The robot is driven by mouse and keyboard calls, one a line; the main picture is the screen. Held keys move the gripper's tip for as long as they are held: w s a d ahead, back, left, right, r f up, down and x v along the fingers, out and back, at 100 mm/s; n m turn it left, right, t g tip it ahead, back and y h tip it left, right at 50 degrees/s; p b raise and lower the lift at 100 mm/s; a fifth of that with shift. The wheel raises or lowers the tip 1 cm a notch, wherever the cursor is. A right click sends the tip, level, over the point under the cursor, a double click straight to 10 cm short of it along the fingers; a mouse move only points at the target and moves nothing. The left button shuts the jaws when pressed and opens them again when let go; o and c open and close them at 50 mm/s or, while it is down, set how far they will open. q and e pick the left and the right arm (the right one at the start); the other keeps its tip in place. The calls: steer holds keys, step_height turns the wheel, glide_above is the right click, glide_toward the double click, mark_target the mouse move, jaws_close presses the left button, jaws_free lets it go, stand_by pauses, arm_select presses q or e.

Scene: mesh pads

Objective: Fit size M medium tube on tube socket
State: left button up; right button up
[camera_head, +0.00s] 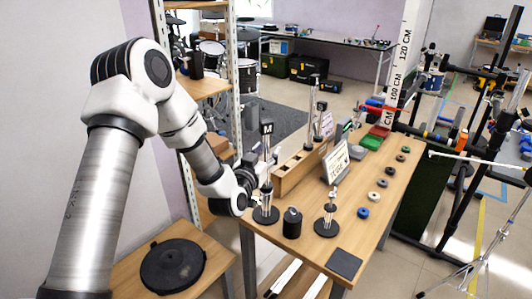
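A tall, slim tube with a black cap marked M (267,129) stands upright at the near left of the wooden table. A round black base (266,215) is below it; the join between them is partly hidden by my gripper. My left gripper (265,178) is at the tube's lower part, coming in from the left; its fingers are too small to tell whether they are shut on it. A shorter clear stand on a round black base (326,228) is to the right. A black cylinder (292,223) stands between the two bases. My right gripper is out of view.
A wooden box rack (297,172) and a small sign (337,163) stand behind the tube. Several coloured rings, including a blue one (363,212), line the table's right side. A dark square pad (344,263) lies at the near corner. A black disc (172,266) lies on the lower-left table.

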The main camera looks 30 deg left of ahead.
arm_select(q)
steer(key=shift+f, duration=0.1)
steer(key=s+d, duration=0.1)
steer(key=s, duration=0.6)
steer(key=shift+s+d, duration=0.15)
steer(key=shift+d, duration=0.05)
stand_by(0.3)
steer(key=s+d+f+m+g+h, duration=0.1)
steer(key=s+d+f+g, duration=0.15)
steer(key=f, duration=0.55)
steer(key=s+d+f+m+g+h, duration=0.1)
steer(key=s+d+f+m+g, duration=0.2)
steer(key=f, duration=0.4)
steer(key=s+d+f+g+h, duration=0.1)
steer(key=s+d+f+h, duration=0.2)
steer(key=f, duration=0.5)
steer(key=s+d+f+g, duration=0.1)
steer(key=s+f+g, duration=0.2)
steer(key=s, duration=0.4)
steer(key=s+d+f+n+g+y, duration=0.1)
steer(key=s+f+g, duration=0.3)
steer(key=s, duration=0.3)
steer(key=s+d+f+n+g, duration=0.1)
steer(key=s+d+f+g, duration=0.1)
steer(key=s+f+g, duration=0.2)
steer(key=s, duration=0.3)
steer(key=shift+s+f, duration=0.25)
steer(key=shift+f, duration=0.15)
